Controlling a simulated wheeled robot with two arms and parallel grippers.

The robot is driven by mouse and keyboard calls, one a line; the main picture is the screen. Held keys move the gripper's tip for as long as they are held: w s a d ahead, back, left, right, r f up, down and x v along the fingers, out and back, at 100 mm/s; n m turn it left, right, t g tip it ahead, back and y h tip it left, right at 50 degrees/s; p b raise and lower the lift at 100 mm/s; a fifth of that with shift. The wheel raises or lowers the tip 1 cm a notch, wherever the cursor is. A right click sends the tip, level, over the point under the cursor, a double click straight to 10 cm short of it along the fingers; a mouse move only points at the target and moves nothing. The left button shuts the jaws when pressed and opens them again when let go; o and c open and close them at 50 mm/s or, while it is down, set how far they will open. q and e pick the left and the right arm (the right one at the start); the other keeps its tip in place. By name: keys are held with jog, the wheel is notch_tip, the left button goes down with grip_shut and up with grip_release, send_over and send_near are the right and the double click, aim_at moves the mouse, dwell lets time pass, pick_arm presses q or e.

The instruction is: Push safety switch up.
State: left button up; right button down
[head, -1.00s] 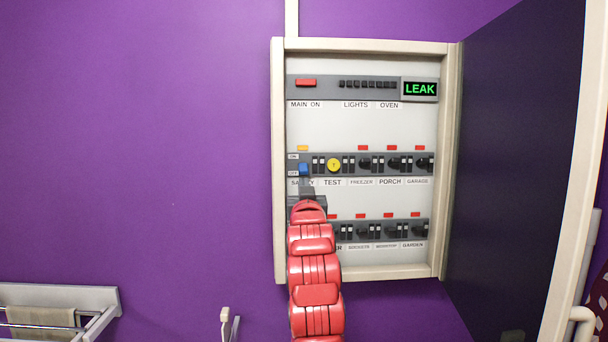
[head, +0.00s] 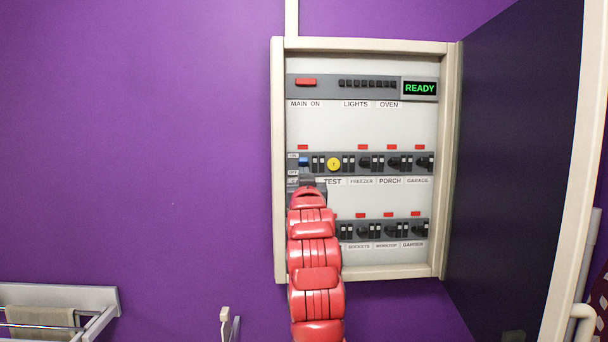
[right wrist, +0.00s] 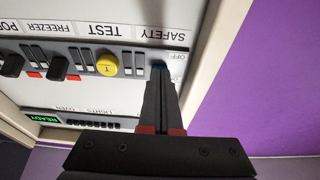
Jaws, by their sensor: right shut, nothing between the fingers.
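The blue safety switch (head: 303,161) is at the left end of the panel's middle row, in the raised position near the ON mark. The lamp above it (head: 303,147) is red. The display (head: 420,88) reads READY in green. My right gripper (head: 306,180) is shut and empty, its tips just below the switch and covering its SAFETY label. In the right wrist view, my right gripper's fingers (right wrist: 160,75) reach to the blue switch, which shows only as a sliver at the tips; I cannot tell whether they touch. My left gripper is not in view.
The yellow TEST button (head: 333,164) is just right of the switch, with black breakers beyond it. The panel's cream frame (head: 279,120) stands close on the left. The dark open door (head: 510,170) is on the right. A towel rail (head: 60,320) is at lower left.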

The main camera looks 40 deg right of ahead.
jog(key=b+v, duration=0.5)
jog(key=v, duration=0.2)
jog(key=shift+r, duration=0.3)
jog(key=shift+s, duration=0.1)
dwell(0.4)
jog(key=shift+a+f, duration=0.1)
